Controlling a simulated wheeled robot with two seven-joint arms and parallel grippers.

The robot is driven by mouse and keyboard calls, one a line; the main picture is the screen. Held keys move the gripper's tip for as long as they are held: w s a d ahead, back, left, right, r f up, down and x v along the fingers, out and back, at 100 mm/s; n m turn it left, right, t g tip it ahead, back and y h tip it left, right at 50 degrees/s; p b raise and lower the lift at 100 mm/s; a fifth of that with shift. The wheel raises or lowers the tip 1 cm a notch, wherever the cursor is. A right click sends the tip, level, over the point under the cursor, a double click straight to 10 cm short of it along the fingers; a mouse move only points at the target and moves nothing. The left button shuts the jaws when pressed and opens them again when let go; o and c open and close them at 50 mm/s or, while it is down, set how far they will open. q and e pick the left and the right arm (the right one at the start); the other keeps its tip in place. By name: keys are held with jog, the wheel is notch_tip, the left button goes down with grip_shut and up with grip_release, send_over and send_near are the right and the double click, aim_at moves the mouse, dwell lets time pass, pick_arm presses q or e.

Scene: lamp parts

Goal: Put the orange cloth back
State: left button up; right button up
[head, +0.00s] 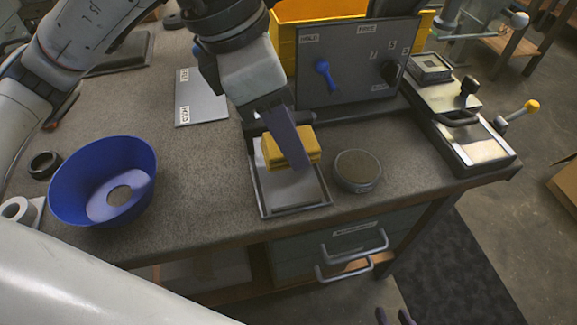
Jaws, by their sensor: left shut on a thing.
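The orange cloth (309,146) shows as a thick yellow-orange pad. My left gripper (291,150) reaches down from the upper left and is shut on it, with one dark finger across its front. The cloth is over the rear part of a shallow grey tray (262,196) near the table's front edge. I cannot tell whether the cloth touches the tray. My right gripper (395,317) shows only as two dark fingertips at the bottom edge, apart, with nothing visible between them.
A round grey-topped disc (358,170) stands just right of the tray. A dark panel with a blue lever (325,75) stands behind, before a yellow bin (290,12). A blue bowl (75,190) is at left. A metal fixture (485,148) stands at right.

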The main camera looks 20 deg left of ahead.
pick_arm(q)
notch_tip(320, 180, down, 6)
jog(key=shift+f+b, duration=0.2)
jog(key=shift+b, duration=0.15)
jog(key=shift+f, duration=0.35)
jog(key=shift+f, duration=0.2)
jog(key=o, duration=0.7)
jog(key=shift+r, duration=0.1)
